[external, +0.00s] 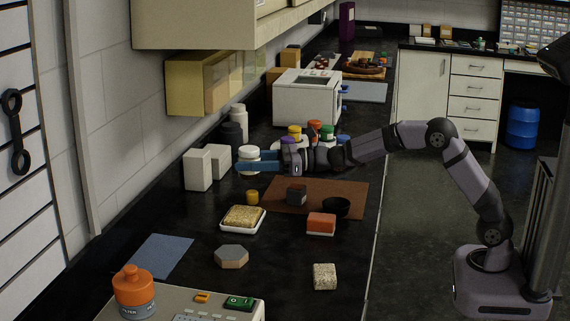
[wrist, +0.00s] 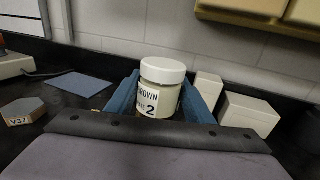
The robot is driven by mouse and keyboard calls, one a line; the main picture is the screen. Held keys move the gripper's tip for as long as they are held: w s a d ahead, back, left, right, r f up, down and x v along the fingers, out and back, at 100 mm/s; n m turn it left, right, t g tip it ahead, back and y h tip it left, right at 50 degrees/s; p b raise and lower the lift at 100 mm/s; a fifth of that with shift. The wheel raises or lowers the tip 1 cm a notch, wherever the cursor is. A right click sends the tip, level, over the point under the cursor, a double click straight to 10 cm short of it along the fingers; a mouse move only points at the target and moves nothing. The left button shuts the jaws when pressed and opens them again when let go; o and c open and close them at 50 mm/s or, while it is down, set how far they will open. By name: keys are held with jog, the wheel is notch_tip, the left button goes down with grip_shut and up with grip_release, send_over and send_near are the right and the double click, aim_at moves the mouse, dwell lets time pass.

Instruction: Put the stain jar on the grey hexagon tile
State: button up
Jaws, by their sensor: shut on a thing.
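The stain jar (wrist: 158,98) is a pale jar with a white lid, and its label reads "BROWN" and "2". My gripper (external: 250,166) is shut on it, with blue fingers on both sides of the jar. In the external view the jar (external: 249,154) is upright in the fingers at the back left of the counter, near white boxes. The grey hexagon tile (external: 232,256) lies on the counter nearer the camera, apart from the jar. In the wrist view the tile (wrist: 22,106) is at the left edge, with a "V37" label on its side.
White boxes (external: 198,170) stand left of the jar. A tray with a tan sponge-like block (external: 243,217), a yellow cup (external: 252,197) and a brown mat (external: 350,197) lie between jar and tile. A blue sheet (external: 155,256) and an orange-lidded jar (external: 133,290) are left of the tile.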

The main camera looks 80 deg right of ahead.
jog(key=s+a+r+n+g+y+b, duration=0.2)
jog(key=a+n+y+b, duration=0.15)
jog(key=a, duration=1.35)
jog(key=r+y+b, duration=0.1)
jog(key=r+b, duration=0.1)
jog(key=b, duration=0.3)
send_over(241, 254)
jog(key=shift+f+b, duration=2.65)
jog(key=shift+f, duration=2.45)
jog(key=shift+d+f, duration=0.1)
jog(key=shift+f, duration=0.1)
jog(key=o, duration=1.2)
jog(key=shift+r, duration=0.1)
jog(key=shift+r, duration=0.15)
jog(key=b+v, duration=0.1)
jog(key=v, duration=1.1)
jog(key=shift+d, duration=0.1)
